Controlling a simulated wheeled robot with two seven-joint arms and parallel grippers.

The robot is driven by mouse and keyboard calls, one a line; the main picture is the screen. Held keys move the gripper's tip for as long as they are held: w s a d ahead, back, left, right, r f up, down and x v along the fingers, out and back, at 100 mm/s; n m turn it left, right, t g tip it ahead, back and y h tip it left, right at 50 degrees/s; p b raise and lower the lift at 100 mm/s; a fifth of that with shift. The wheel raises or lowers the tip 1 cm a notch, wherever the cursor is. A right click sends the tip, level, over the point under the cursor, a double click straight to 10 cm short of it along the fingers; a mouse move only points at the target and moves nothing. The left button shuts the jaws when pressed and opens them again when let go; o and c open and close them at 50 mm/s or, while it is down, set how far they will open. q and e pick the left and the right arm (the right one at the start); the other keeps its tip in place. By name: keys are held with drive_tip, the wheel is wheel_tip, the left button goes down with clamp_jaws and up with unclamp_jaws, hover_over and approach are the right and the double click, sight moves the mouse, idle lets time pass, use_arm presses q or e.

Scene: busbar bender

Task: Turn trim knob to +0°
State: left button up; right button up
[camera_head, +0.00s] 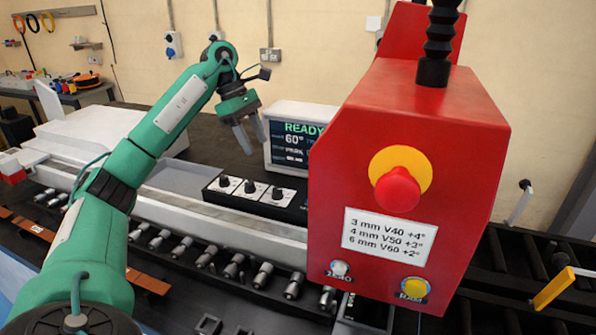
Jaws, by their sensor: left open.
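A black control strip carries three knobs on white plates: a left knob (224,181), a middle knob (249,186) and a right knob (277,193). Their labels are too small to read, so I cannot tell which is the trim knob or its setting. Behind the strip a display (293,138) reads READY and 60°, with smaller lines partly hidden by the red box. My left gripper (249,147) is open and empty, pointing down above and behind the knobs, apart from them. My right gripper is not in view.
A large red control box (405,170) fills the right foreground, with a red mushroom button (397,188), a label listing mm, V and degree values, a ZERO button (340,268) and a RAM button (414,288). Several metal tools (233,266) line the front rail. A yellow-handled lever (553,289) stands right.

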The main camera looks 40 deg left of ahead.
sight(276, 189)
use_arm(q)
drive_tip(key=p+x, duration=0.2)
drive_tip(key=x, duration=1)
drive_tip(key=shift+w+d+r, duration=0.1)
drive_tip(key=shift+d, duration=0.05)
drive_tip(key=shift+x, duration=0.75)
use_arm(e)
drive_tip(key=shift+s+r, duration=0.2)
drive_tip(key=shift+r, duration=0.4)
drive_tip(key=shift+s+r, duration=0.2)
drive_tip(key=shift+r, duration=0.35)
use_arm(q)
drive_tip(key=c, duration=1)
